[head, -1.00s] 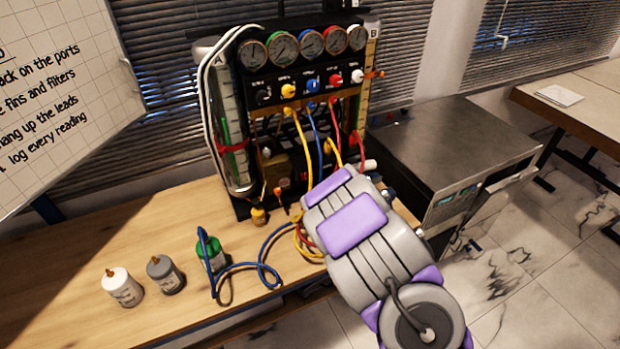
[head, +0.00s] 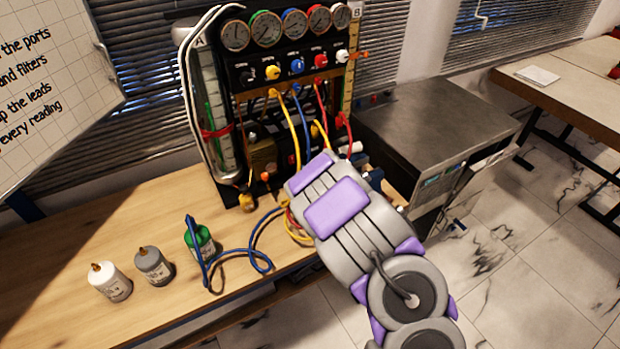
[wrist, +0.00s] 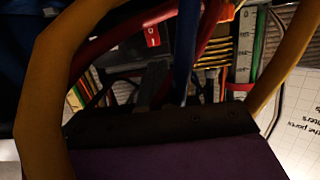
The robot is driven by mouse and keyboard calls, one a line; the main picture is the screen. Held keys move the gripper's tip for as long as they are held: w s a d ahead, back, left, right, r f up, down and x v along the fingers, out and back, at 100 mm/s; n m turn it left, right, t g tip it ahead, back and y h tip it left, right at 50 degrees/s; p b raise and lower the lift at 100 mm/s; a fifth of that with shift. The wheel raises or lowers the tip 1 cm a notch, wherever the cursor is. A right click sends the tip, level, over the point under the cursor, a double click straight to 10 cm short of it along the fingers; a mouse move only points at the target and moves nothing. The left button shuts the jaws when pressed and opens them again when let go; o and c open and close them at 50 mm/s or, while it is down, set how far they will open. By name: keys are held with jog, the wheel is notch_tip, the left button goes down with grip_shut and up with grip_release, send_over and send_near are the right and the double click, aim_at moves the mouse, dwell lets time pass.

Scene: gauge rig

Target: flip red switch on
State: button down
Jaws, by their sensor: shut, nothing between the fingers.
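A red rocker switch (wrist: 152,36) with a white mark sits on a dark panel in the upper middle of the wrist view. Its on or off state is too small to tell. My gripper (wrist: 152,78) is shut and empty, its dark fingers pointing toward the panel below the switch, apart from it in the picture. Blue, red and yellow hoses cross close around the fingers. In the head view my arm hides the gripper, which reaches into the lower part of the gauge rig (head: 240,92).
Yellow, blue and red hoses hang from the rig's knobs. White (head: 110,283), grey (head: 154,266) and green (head: 201,243) bottles stand on the wooden bench (head: 60,268), with a looped blue hose (head: 235,262). A metal cabinet (head: 435,115) stands right of the rig.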

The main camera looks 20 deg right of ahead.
aim_at(295, 160)
jog(key=x, duration=0.2)
jog(key=b+x, duration=0.1)
jog(key=x, duration=0.1)
jog(key=d+x, duration=0.1)
jog(key=x, duration=0.1)
jog(key=shift+w+f+b, duration=0.1)
jog(key=shift+w+b, duration=0.05)
jog(key=shift+b, duration=0.25)
jog(key=shift+w+a+f, duration=0.1)
jog(key=shift+w+a, duration=0.45)
jog(key=shift+w, duration=0.1)
jog(key=shift+d, duration=0.25)
